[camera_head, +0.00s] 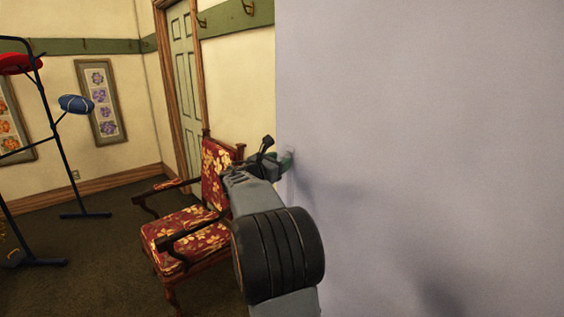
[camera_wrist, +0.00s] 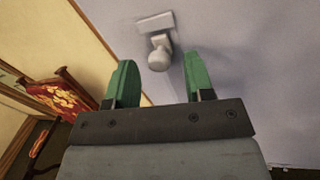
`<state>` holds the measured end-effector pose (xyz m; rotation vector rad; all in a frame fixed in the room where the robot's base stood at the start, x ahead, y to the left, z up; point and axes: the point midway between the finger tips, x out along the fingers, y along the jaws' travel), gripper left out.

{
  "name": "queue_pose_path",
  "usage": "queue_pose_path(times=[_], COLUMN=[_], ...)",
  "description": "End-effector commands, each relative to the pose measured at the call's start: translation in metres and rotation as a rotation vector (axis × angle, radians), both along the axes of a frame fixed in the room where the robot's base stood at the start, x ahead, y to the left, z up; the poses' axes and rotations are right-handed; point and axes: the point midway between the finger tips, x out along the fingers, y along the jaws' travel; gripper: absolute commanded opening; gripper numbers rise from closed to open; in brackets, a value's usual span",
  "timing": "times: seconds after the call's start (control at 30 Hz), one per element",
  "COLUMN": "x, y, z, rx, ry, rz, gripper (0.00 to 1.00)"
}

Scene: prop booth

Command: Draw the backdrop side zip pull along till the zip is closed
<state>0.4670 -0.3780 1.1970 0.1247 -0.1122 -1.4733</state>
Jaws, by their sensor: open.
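The backdrop (camera_head: 430,130) is a large pale lavender panel filling the right of the head view; it also shows in the wrist view (camera_wrist: 260,40). In the wrist view a small grey knob on a short stem, which looks like the zip pull (camera_wrist: 161,42), stands out from a flat plate on the panel. My gripper (camera_wrist: 159,68) is open, its two green fingers to the left and right of the knob. Whether either finger touches it I cannot tell. In the head view my gripper (camera_head: 285,161) is at the panel's left edge, largely hidden by my arm. I cannot make out the zip's teeth.
A red floral armchair (camera_head: 185,232) stands close to the left of my arm. A dark rack (camera_head: 52,120) with a red hat (camera_head: 18,64) and a blue hat (camera_head: 76,104) is at the far left. A green door (camera_head: 183,75) is behind. Some dark floor is bare between rack and chair.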

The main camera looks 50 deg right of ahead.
Motion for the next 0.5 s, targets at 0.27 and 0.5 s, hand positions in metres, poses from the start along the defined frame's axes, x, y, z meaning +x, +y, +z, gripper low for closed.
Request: queue_pose_path(times=[0.27,0.5], x=[-0.004,-0.008], y=[0.060,0.098], z=[-0.001,-0.001], rx=[-0.001,0.000], ry=[-0.002,-0.001], rz=[0.007,0.006], gripper=[0.48,0.48])
